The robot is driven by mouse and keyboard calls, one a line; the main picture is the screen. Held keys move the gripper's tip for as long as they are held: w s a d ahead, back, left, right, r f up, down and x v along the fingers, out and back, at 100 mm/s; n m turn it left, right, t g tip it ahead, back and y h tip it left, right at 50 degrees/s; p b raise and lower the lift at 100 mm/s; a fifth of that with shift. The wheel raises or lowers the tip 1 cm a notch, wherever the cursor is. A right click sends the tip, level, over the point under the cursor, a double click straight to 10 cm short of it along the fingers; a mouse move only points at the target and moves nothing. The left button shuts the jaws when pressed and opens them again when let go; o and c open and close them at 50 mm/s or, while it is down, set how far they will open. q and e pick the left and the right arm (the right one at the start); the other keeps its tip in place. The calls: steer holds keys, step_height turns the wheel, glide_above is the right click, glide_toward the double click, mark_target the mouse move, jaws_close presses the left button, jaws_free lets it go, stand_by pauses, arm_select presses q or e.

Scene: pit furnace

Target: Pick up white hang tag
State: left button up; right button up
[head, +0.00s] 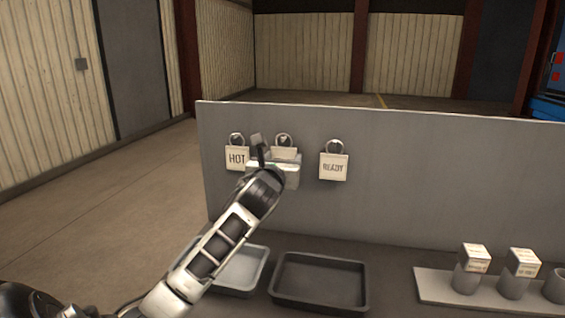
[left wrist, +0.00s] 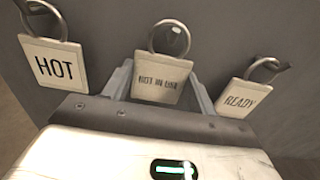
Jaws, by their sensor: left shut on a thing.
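Three white hang tags hang by metal rings on a grey upright panel (head: 420,175). The left one (head: 237,158) reads HOT and also shows in the left wrist view (left wrist: 55,65). The right one (head: 333,167) reads READY and also shows in the left wrist view (left wrist: 240,98). The middle tag (head: 284,152) has smaller lettering that I cannot read surely; in the left wrist view (left wrist: 162,82) it stands between my fingers, its ring at the peg. My left gripper (head: 273,160) is shut on this middle tag, hiding its lower part in the head view. My right gripper is not in view.
Below the panel are a dark empty tray (head: 320,302) and a lighter tray (head: 243,270) partly behind my left arm. At the right, a pale board (head: 433,286) bears several grey cups, two with labelled blocks (head: 475,258) on top. Open floor lies at the left.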

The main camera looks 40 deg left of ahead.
arm_select(q)
steer(key=shift+s+r, duration=0.1)
steer(key=shift+r, duration=0.5)
steer(key=v, duration=1.8)
steer(key=shift+f, duration=0.2)
